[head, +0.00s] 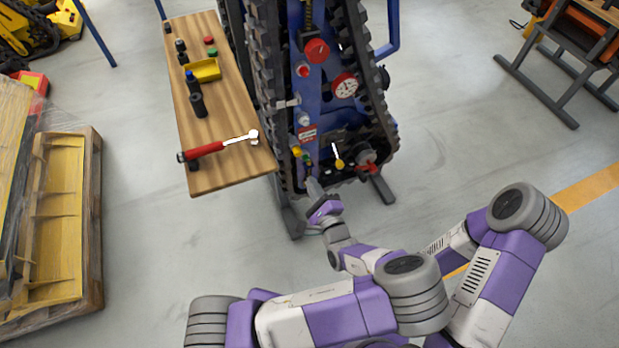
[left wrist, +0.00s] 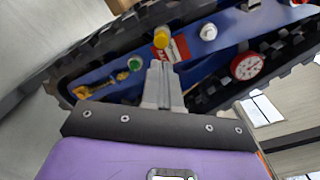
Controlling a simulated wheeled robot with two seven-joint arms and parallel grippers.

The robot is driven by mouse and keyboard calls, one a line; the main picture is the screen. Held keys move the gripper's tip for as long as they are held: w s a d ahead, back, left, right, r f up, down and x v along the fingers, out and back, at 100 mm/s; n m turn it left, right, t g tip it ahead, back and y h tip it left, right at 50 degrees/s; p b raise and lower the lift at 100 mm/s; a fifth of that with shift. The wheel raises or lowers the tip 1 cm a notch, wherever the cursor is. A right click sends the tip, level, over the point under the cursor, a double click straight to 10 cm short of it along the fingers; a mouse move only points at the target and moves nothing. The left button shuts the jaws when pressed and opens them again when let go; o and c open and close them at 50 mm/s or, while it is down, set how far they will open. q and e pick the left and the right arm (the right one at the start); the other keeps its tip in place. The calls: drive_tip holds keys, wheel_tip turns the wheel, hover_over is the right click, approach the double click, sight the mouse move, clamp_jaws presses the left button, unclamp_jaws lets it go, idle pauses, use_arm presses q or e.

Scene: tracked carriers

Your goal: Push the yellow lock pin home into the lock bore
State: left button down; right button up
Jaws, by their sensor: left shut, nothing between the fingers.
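A yellow round-headed pin (head: 297,152), which looks like the lock pin, sits on the blue frame of the tracked carrier (head: 311,90). It also shows in the left wrist view (left wrist: 161,37), standing out from the blue plate beside a red label. The bore is hidden behind it, and I cannot tell how deep it sits. My left gripper (head: 313,187) is shut and empty, below the pin in the head view. In the left wrist view its fingertips (left wrist: 158,66) point toward the pin, apparently apart from it. My right gripper is out of view.
A green-ringed fitting (left wrist: 135,63) and a brass-coloured part (left wrist: 95,88) are left of my fingers. Black tracks (head: 268,80) flank the frame. A wooden bench (head: 228,172) with a red-handled wrench (head: 205,150) stands left.

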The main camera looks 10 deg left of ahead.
use_arm(q)
drive_tip(key=shift+s+d, duration=0.3)
drive_tip(key=shift+s, duration=0.1)
